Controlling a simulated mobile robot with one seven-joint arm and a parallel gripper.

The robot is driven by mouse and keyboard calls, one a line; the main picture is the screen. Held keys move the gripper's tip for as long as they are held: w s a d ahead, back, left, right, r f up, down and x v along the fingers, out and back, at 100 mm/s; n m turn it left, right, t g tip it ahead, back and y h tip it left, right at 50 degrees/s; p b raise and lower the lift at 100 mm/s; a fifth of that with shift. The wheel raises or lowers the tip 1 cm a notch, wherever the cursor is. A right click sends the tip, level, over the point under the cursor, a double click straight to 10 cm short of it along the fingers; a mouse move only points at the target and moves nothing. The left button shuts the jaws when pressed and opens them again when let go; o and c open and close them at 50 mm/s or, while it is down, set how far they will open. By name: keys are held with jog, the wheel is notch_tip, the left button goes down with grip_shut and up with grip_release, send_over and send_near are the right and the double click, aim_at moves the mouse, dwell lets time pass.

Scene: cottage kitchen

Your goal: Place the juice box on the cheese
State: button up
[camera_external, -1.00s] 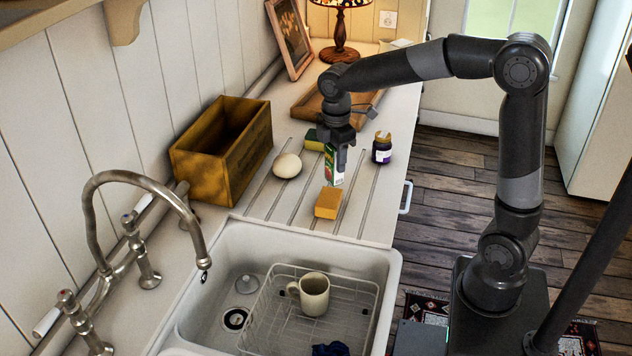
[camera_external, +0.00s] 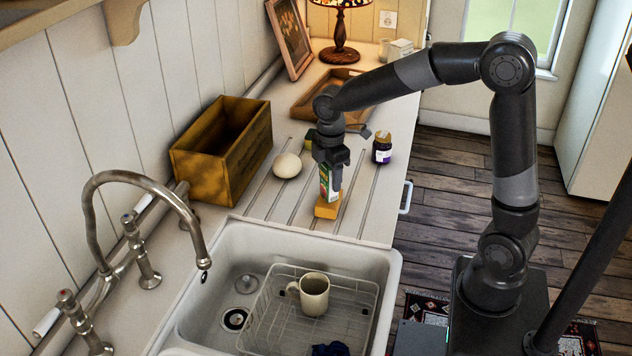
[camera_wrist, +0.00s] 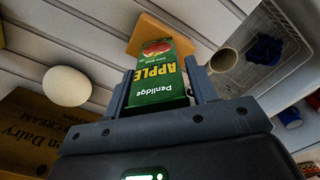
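The juice box (camera_external: 325,184) is a small green and white carton. It shows in the wrist view (camera_wrist: 162,82) as a green apple juice box between the two fingers. My gripper (camera_external: 329,174) is shut on it and holds it upright. The cheese (camera_external: 327,209) is an orange-yellow block on the counter by the sink. In the wrist view the cheese (camera_wrist: 148,30) lies just past the far end of the box. The box is directly over the cheese. I cannot tell whether its bottom touches the cheese.
A white egg-shaped object (camera_external: 287,165) and a wooden crate (camera_external: 221,150) stand to the left. A dark jar (camera_external: 382,147) stands to the right. The sink (camera_external: 367,256) with a rack and a mug (camera_external: 313,293) lies in front. A sponge (camera_external: 310,136) is partly hidden behind my gripper.

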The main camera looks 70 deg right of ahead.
jog(key=shift+o, duration=1.3)
jog(key=shift+r, duration=0.1)
notch_tip(320, 180, up, 11)
jog(key=shift+r, duration=0.4)
jog(key=shift+s+a+r, duration=0.2)
jog(key=shift+s+r, duration=0.05)
jog(key=s+a+f+m+t, duration=0.1)
jog(key=s+a+m, duration=0.3)
jog(key=s, duration=0.6)
jog(key=s+a+f+m+t, duration=0.1)
jog(key=s+a+m+t, duration=0.3)
jog(key=s, duration=0.7)
jog(key=shift+a+f+m+t, duration=0.35)
jog(key=shift+a+m, duration=0.15)
jog(key=shift+a, duration=0.45)
